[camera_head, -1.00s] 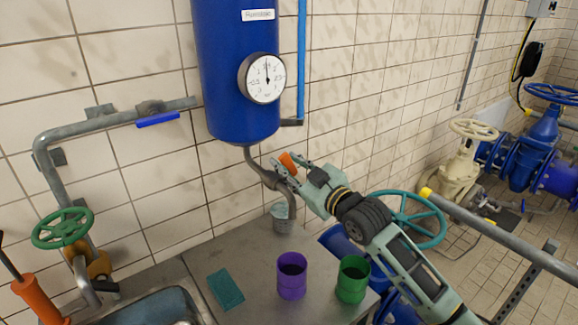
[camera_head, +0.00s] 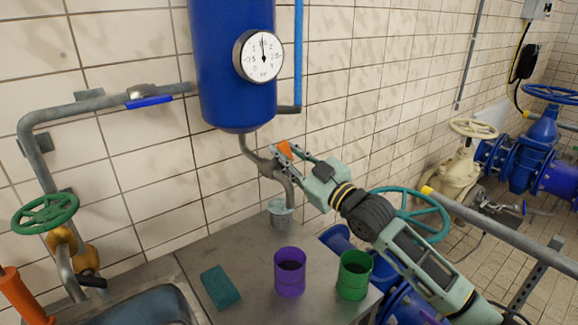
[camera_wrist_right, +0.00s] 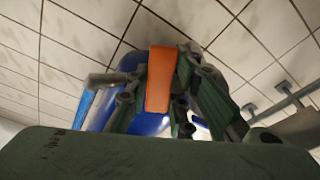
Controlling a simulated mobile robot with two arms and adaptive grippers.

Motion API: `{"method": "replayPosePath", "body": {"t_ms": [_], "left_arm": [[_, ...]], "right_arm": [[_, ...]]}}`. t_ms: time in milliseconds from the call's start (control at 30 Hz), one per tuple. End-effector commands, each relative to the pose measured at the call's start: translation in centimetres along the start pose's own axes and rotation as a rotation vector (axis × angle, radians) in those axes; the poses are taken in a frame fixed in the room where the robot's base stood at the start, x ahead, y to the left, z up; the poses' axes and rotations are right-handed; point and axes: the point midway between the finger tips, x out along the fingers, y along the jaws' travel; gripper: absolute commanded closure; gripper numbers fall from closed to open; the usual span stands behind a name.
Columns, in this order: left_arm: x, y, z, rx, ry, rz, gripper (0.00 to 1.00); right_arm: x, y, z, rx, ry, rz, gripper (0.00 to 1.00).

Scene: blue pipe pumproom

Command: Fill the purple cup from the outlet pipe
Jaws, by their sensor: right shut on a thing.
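The purple cup (camera_head: 289,275) stands upright on the grey counter, its opening up and its inside dark. The valve has an orange handle (camera_head: 285,149), which also shows in the right wrist view (camera_wrist_right: 160,80). My right gripper (camera_head: 287,163) is shut on this handle, with fingers on both sides of it. The purple cup is in front of the pipe's end, apart from it. My left gripper is out of view.
A green cup (camera_head: 354,277) stands right of the purple cup, and a teal sponge (camera_head: 220,287) lies left of it. A round gauge (camera_head: 258,55) sits on the tank. A pipe with a blue lever (camera_head: 150,102) runs along the left wall. A teal handwheel (camera_head: 412,214) is behind my right arm.

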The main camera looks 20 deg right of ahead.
Motion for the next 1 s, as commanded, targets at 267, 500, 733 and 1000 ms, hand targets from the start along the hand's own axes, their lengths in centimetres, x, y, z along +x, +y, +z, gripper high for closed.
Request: {"method": "replayPosePath", "body": {"t_ms": [267,500,733,1000], "left_arm": [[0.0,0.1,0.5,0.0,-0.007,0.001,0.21],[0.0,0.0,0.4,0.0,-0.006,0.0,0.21],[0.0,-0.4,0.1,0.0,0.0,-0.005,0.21],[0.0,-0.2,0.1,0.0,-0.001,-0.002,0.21]], "right_arm": [[0.1,0.4,-0.4,-0.002,0.01,0.005,1.0],[0.1,0.3,-0.3,-0.002,0.008,0.004,0.7],[-0.1,0.2,-0.2,-0.001,0.005,0.002,0.7],[-3.9,0.1,0.1,-0.002,0.0,0.0,0.7]]}}
